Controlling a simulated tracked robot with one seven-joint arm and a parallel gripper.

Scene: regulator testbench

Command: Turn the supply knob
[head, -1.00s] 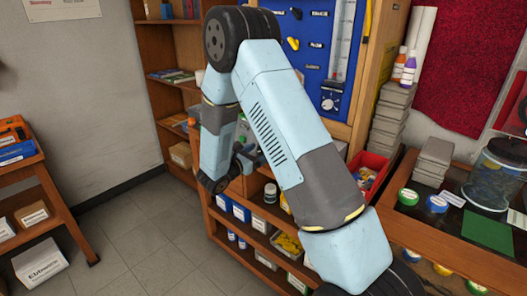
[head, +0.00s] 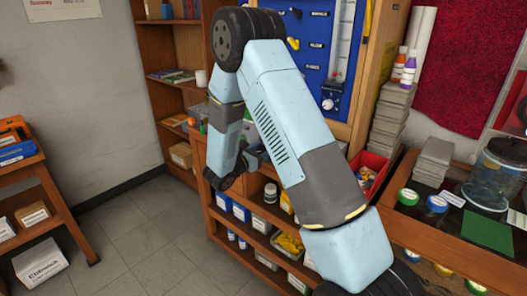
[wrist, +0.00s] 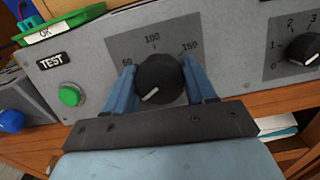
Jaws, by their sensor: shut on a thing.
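In the wrist view a round black knob (wrist: 160,80) with a white pointer line sits on a grey panel (wrist: 222,62), under a dial marked 50, 100 and 150. The pointer line is toward the knob's lower left. My gripper (wrist: 159,70) has its two blue fingers on either side of this knob and is shut on it. A second black knob (wrist: 305,50), marked 1, 2 and 3, is at the right edge, apart from the fingers. I cannot read a supply label on either knob. In the head view my arm mostly hides the panel.
A green button (wrist: 70,95) under a TEST label and a green tray (wrist: 60,27) marked OK are left of the knob. In the head view a red bin (head: 372,170) and grey stacked boxes (head: 390,115) stand right of my arm.

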